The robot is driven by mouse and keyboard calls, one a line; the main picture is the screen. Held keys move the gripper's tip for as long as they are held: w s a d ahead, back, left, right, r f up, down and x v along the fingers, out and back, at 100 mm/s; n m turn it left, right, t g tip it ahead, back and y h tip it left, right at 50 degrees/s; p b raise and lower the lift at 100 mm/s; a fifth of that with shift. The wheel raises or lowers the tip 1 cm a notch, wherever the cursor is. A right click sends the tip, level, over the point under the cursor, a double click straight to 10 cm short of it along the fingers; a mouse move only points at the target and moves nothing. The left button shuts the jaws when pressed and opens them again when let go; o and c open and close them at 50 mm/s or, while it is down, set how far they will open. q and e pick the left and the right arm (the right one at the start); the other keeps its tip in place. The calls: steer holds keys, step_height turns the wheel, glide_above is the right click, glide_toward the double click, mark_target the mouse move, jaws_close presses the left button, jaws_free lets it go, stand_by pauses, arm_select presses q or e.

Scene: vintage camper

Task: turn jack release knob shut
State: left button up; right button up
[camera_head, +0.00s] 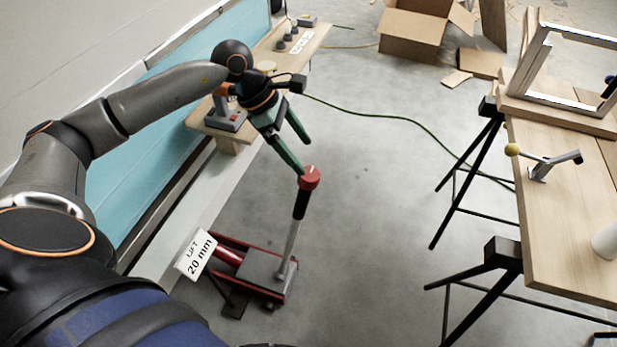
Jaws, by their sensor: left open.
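The red jack release knob (309,178) sits on top of the jack's black and silver handle (295,225), which rises from the red and grey floor jack (264,270). My left gripper (304,157) has two green fingers and is open. One fingertip reaches down to the knob's upper left edge, and the other is higher and to the right, above the knob. I cannot tell whether the fingertip touches the knob. The knob is not between the fingers. My right gripper is not in view.
A sign reading "LIFT 20 mm" (195,255) stands left of the jack. A narrow wooden shelf (262,62) runs along the blue camper side. A wooden workbench (560,220) on black trestles stands right. A green cable crosses the floor, which is otherwise clear between jack and workbench.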

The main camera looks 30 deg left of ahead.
mark_target(308, 174)
arm_select(q)
steer(key=shift+y, duration=0.7)
steer(key=w+f, duration=0.1)
steer(key=f, duration=0.2)
steer(key=w+f, duration=0.1)
steer(key=f, duration=0.3)
steer(key=w+f, duration=0.1)
steer(key=f, duration=0.2)
steer(key=shift+d+f+p, duration=0.2)
steer(key=shift+f+p, duration=0.15)
steer(key=shift+f, duration=0.05)
steer(key=c, duration=1.4)
steer(key=shift+o, duration=0.2)
